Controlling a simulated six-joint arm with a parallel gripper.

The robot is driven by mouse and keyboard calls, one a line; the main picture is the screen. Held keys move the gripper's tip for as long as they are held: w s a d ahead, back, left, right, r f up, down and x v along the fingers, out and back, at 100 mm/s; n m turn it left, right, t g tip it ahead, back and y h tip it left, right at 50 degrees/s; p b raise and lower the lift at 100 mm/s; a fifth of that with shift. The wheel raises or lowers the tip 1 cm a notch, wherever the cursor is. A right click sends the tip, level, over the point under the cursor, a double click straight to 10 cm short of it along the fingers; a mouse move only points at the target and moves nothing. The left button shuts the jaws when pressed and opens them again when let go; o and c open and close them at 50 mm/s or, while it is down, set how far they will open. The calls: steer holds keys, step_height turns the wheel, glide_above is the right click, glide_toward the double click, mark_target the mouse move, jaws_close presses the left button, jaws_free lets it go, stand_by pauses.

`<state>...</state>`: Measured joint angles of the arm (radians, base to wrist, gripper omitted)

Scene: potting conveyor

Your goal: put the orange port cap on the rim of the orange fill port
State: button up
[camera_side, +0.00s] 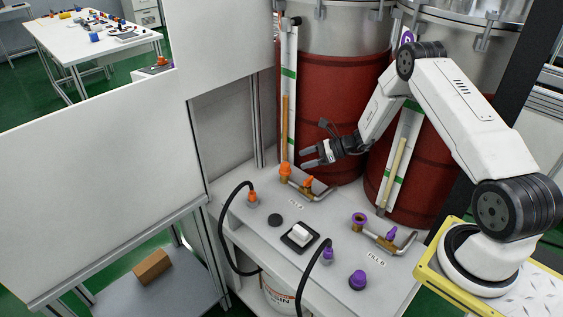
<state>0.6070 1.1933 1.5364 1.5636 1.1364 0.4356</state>
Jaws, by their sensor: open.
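The orange fill port (285,180) stands at the back of the white bench, in front of the left red drum. An orange piece that looks like the orange port cap (285,169) sits upright on top of it. At this size I cannot tell whether it is fully seated on the rim. My gripper (305,157) is open and empty, pointing left. It is just right of the cap and slightly higher in the picture, apart from it.
An orange valve handle (308,183) stands right of the port. A bare black disc (275,220), an orange hose fitting (252,197) and a black tray (299,237) with a white block are in front.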

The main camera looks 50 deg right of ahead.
steer(key=s+a+r+n+g+h, duration=0.3)
steer(key=s+a+r+n, duration=0.4)
steer(key=s+n, duration=0.4)
steer(key=s+a+r+n+g+h, duration=0.3)
steer(key=s+a+r+n+h, duration=0.3)
steer(key=s+n, duration=0.5)
steer(key=shift+a+r+n+g, duration=0.4)
steer(key=shift+a+r+n, duration=0.8)
steer(key=shift+n, duration=1.2)
steer(key=shift+w+d, duration=0.1)
